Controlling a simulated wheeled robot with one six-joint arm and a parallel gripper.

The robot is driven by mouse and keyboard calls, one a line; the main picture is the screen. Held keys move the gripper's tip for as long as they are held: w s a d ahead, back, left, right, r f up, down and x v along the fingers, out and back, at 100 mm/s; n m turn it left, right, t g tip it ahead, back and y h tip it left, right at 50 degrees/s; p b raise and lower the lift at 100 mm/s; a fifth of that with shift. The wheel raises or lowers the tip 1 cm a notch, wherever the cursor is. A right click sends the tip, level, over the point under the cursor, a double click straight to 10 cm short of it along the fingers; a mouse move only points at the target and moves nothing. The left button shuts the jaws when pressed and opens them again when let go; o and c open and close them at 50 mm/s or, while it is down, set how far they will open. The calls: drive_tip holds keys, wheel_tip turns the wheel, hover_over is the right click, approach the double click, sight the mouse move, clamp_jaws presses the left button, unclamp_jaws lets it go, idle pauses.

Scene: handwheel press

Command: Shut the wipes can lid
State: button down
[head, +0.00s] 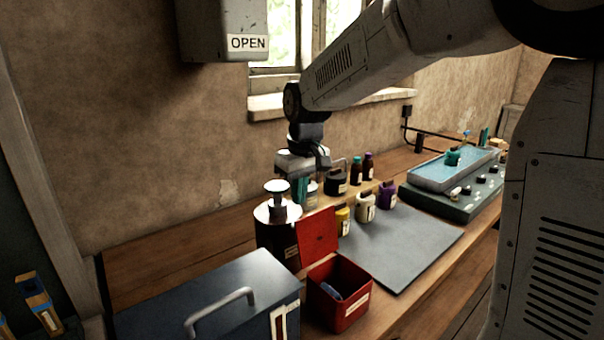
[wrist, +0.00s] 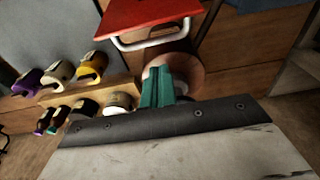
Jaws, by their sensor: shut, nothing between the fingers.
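The wipes can (head: 345,312) is a small open red box with a pale label, on the bench front; something blue lies inside. Its square red lid (head: 319,237) stands up at the back of the can, open. In the wrist view the lid (wrist: 150,12) is at the top, with a pale wire handle (wrist: 155,42) on its outer side. My gripper (head: 301,192) has teal fingers, shut and empty, pointing down behind the lid, apart from it. In the wrist view the gripper (wrist: 160,82) is below the handle. The plunger can partly hides the fingers in the head view.
A blue box (head: 215,295) with a handle is at front left. Jars, such as a cream one (head: 365,208), and dark bottles stand behind. The grey mat (head: 415,240) is largely clear.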

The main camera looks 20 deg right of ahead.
sight(313, 234)
drive_tip(key=s, duration=0.1)
drive_tip(key=s+f, duration=0.1)
drive_tip(key=shift+s+d, duration=0.3)
drive_tip(key=shift+d, duration=0.1)
drive_tip(key=shift+s+d+r, duration=0.1)
drive_tip(key=shift+s+d, duration=0.05)
drive_tip(key=shift+s, duration=0.35)
